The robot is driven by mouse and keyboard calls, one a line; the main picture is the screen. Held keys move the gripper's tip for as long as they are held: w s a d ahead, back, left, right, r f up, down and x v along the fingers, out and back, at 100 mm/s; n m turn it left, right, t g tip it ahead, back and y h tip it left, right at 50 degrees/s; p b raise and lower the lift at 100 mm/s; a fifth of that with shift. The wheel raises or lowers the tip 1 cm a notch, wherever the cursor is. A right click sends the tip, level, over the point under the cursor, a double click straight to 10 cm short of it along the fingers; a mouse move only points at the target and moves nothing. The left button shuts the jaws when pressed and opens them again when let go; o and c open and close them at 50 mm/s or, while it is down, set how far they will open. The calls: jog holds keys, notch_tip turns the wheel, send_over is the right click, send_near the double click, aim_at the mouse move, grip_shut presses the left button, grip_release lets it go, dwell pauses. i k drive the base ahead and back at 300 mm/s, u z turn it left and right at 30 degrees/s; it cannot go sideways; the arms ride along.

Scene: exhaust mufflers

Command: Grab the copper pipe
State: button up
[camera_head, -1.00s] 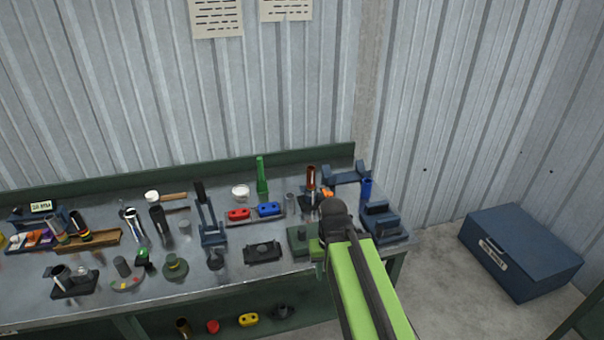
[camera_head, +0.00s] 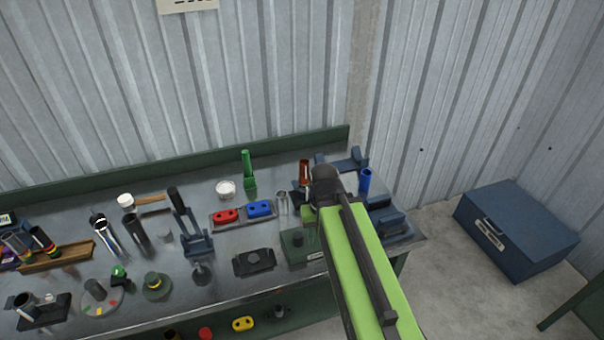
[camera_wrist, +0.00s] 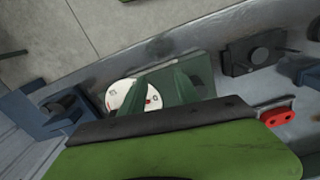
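The copper pipe (camera_head: 304,172) is a brown-orange tube standing upright near the back right of the workbench in the head view. Its lower part is hidden behind dark things and my arm. My gripper (camera_wrist: 160,92) shows in the wrist view as two tapered dark green fingers, apart, with nothing held between them. Behind them are a white dial (camera_wrist: 118,96) and a dark green block (camera_wrist: 203,72). In the head view my wrist is just right of the pipe and in front of it, and hides the fingers. I cannot make out the pipe in the wrist view.
Blue stands (camera_head: 393,224) crowd the bench's right end, with a blue cylinder (camera_head: 365,181) behind. Left of the pipe are a red block (camera_head: 226,216), a blue block (camera_head: 260,208) and a green bottle-like piece (camera_head: 248,170). A blue toolbox (camera_head: 515,232) is on the floor.

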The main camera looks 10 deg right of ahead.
aim_at(304, 164)
jog(key=u, duration=3.35)
jog(key=k, duration=1.35)
jog(key=z, duration=0.85)
jog(key=i, duration=1)
jog(key=u, duration=0.05)
